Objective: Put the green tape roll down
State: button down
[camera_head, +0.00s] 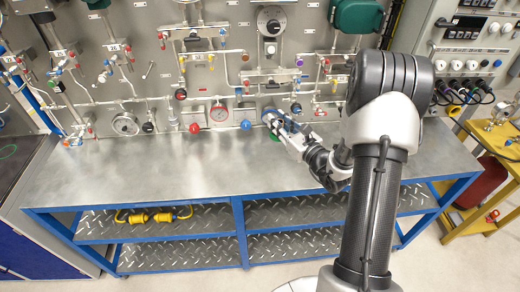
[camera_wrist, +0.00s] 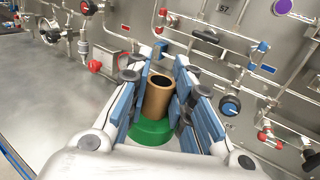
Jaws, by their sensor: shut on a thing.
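The green tape roll (camera_wrist: 152,132) shows in the wrist view between the fingers of my gripper (camera_wrist: 165,95), with a brown cardboard-like core (camera_wrist: 158,96) rising from the green part. The blue-padded fingers are closed on it from both sides. In the head view my gripper (camera_head: 282,125) is over the back part of the metal workbench (camera_head: 180,172), close to the gauge panel. Only a bit of green shows under the fingers there. Whether the roll touches the bench top is hidden.
The gauge panel (camera_head: 225,75) with pipes, valves and knobs stands right behind the bench. The bench top to the left and front is clear. Yellow items (camera_head: 150,216) lie on the lower shelf.

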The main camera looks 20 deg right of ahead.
jog(key=shift+w+d, duration=0.1)
jog(key=shift+d, duration=0.3)
notch_tip(320, 180, down, 20)
jog(key=b, duration=0.3)
jog(key=shift+w+a+r, duration=0.1)
jog(key=shift+r, duration=0.15)
jog(key=shift+r, duration=0.1)
jog(key=c, duration=1.4)
grip_release()
